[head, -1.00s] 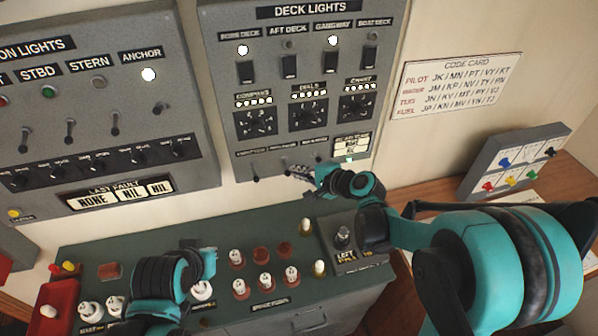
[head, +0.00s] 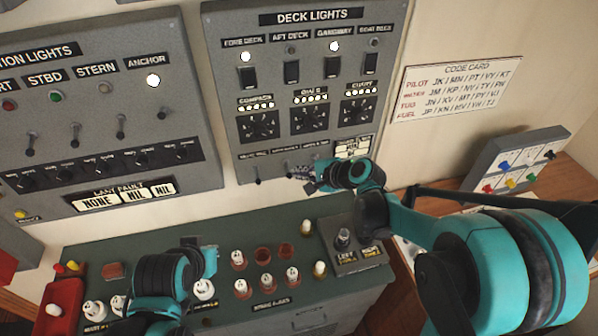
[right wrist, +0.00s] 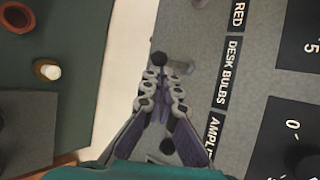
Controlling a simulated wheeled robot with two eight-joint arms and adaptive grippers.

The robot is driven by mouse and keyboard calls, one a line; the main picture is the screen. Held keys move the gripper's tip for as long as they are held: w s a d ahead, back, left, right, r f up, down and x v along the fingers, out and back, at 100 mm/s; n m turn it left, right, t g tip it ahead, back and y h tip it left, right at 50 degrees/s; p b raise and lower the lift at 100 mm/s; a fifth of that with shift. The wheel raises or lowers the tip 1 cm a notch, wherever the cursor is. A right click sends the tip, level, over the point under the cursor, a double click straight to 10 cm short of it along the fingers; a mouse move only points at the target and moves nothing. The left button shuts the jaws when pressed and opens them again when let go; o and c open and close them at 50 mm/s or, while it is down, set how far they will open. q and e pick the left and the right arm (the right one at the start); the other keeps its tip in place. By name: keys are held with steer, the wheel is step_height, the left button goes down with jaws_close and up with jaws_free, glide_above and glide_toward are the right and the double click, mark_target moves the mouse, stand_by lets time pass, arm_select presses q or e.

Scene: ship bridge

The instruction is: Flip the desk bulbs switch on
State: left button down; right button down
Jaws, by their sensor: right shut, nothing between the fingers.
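The desk bulbs switch is a small lever with a dark ball tip (right wrist: 159,59), beside the label DESK BULBS (right wrist: 232,70) in the right wrist view. My right gripper (right wrist: 163,78) is shut and empty, its fingertips right at this lever. I cannot tell whether they touch it. In the head view my right gripper (head: 300,172) is at the lower edge of the deck lights panel (head: 225,110) and covers part of the switch row. The lever's position is hard to read there. My left gripper (head: 208,262) is low over the green console; its fingers are unclear.
Another switch lever (head: 257,180) stands left of my right gripper on the same panel. Below is the green console (head: 210,228) with several white and red knobs. A red box (head: 62,300) is at the lower left. A code card (head: 455,87) hangs at right.

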steer(key=shift+r+g+p, duration=0.3)
steer(key=shift+g+p, duration=0.2)
steer(key=shift+r+m+g+h+p, duration=0.2)
steer(key=shift+m+g+h+p, duration=0.1)
steer(key=shift+g+h, duration=0.1)
steer(key=shift+r+g+p, duration=0.3)
steer(key=shift+g+p, duration=0.05)
steer(key=shift+g, duration=0.35)
stand_by(1.0)
steer(key=shift+r, duration=0.1)
steer(key=shift+w+r+p, duration=0.1)
steer(key=shift+r+p, duration=0.45)
steer(key=shift+r, duration=0.15)
